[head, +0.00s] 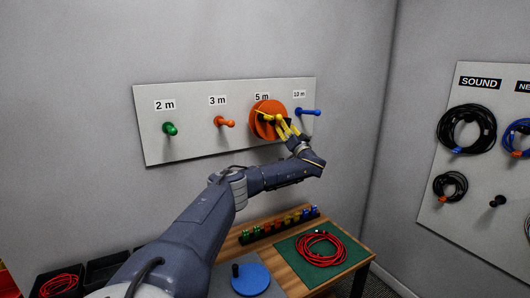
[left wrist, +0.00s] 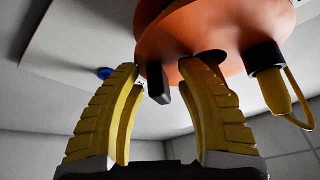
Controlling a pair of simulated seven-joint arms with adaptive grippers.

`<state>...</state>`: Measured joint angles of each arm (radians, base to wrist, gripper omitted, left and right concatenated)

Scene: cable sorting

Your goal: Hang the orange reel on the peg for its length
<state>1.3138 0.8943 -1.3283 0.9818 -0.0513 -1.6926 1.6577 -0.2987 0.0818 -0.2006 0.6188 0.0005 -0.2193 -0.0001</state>
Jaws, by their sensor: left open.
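The orange reel (head: 262,128) is at the 5 m place on the peg board, its flat face against or close to the board. A yellow rounded end (head: 267,118) shows at its middle. In the left wrist view the reel (left wrist: 205,35) fills the top, with a yellow piece in a black collar (left wrist: 268,80) at right. My left gripper (head: 279,120) is open in front of the reel. In the wrist view its yellow fingers (left wrist: 165,75) stand apart, with the reel's dark handle (left wrist: 158,82) between them, not gripped. My right gripper is not in view.
The board (head: 190,144) also has a green peg (head: 170,129) at 2 m, an orange peg (head: 224,121) at 3 m and a blue peg (head: 308,112) at 10 m. Below, a table holds a red cable coil (head: 320,249) on a green mat and a blue disc (head: 251,280).

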